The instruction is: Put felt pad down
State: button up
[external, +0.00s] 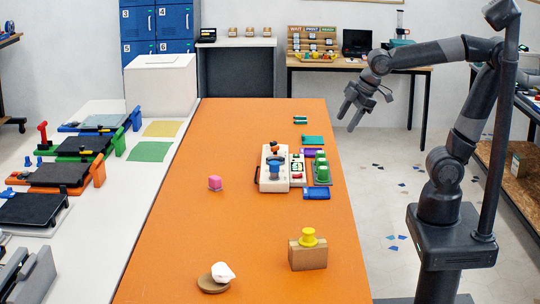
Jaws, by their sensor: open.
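My gripper (347,123) is open and empty, raised past the right edge of the orange table (175,240). No item is clearly a felt pad at this size. Small flat pieces lie on the table: a dark and teal one (300,119) at the far end, a teal one (313,140), a purple one (309,153) and a blue one (316,193). A yellow square sheet (162,129) and a green square sheet (150,151) lie flat on the white counter at left. My gripper is apart from all of these.
A white device (273,170) and a green tray (321,170) stand mid-table. Several frames line the counter. The table's far left is clear.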

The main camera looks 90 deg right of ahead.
jog(key=s+a+f+m+y, duration=0.1)
jog(key=s+a+f+m, duration=0.1)
jog(key=s+m, duration=0.3)
jog(key=s+f, duration=0.1)
jog(key=s, duration=0.3)
jog(key=shift+s+f+t, duration=0.15)
jog(key=shift+f+t, duration=0.15)
jog(key=shift+f, duration=0.05)
dwell(0.7)
